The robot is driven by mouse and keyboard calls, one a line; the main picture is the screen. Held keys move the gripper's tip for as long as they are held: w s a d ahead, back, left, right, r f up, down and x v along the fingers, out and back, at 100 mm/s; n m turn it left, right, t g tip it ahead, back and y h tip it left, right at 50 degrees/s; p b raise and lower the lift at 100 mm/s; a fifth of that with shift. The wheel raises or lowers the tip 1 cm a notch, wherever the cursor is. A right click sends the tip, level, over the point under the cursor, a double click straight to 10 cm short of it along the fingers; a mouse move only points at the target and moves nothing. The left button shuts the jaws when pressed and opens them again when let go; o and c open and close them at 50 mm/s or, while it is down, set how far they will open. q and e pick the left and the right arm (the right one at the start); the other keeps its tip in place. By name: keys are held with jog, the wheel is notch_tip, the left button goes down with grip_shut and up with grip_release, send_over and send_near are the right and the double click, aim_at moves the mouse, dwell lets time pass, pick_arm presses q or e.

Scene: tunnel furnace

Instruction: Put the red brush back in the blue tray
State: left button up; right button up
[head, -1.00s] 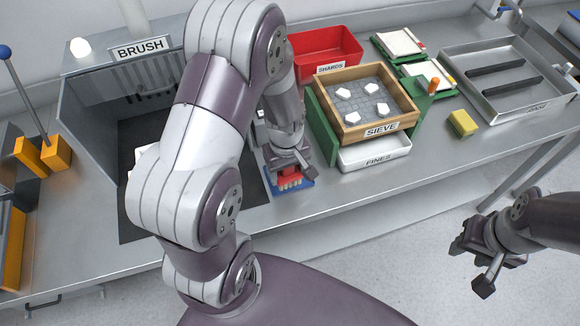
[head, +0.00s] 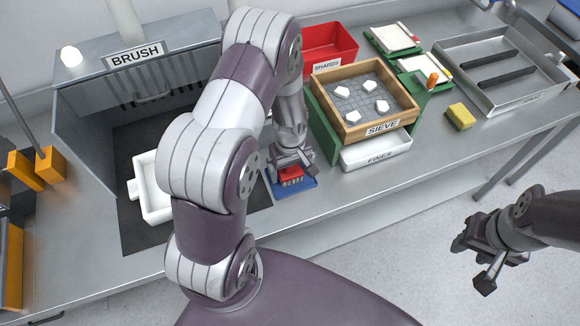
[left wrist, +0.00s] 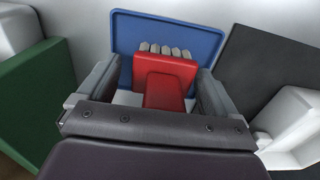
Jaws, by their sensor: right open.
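The red brush (head: 290,174) with pale bristles lies at the blue tray (head: 306,184) on the bench's front part, left of the sieve. In the left wrist view the brush (left wrist: 165,76) shows over the blue tray (left wrist: 205,38). My left gripper (head: 287,163) is low over the brush, with one finger on each side of it. In the left wrist view gaps show between the fingers and the brush, so the left gripper (left wrist: 158,95) looks open. Whether the brush rests fully on the tray is hard to tell. My right gripper (head: 478,262) is open and empty, away from the bench.
The wooden sieve (head: 326,98) with white pieces stands over the white fines tray (head: 376,154), right of the blue tray. The red shards bin (head: 343,38) is behind. A white dish (head: 143,183) sits in the brush booth. A yellow sponge (head: 460,116) lies right.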

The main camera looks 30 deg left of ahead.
pick_arm(q)
jog(key=shift+s+d+r, duration=0.15)
jog(key=shift+s+r, duration=0.05)
jog(key=shift+s, duration=0.1)
jog(key=shift+m, duration=0.3)
notch_tip(320, 180, up, 13)
jog(key=shift+s+d+f+b, duration=0.1)
jog(key=shift+s+f+b, duration=0.1)
jog(key=shift+b, duration=0.25)
jog(key=s+d+r+m+t, duration=0.1)
jog(key=s+d+r+m, duration=0.2)
jog(key=s+d+m, duration=0.2)
jog(key=s+m, duration=0.3)
jog(key=m, duration=0.1)
jog(key=shift+r+m, duration=0.3)
pick_arm(e)
jog(key=shift+s+f, duration=0.15)
jog(key=shift+f, duration=0.25)
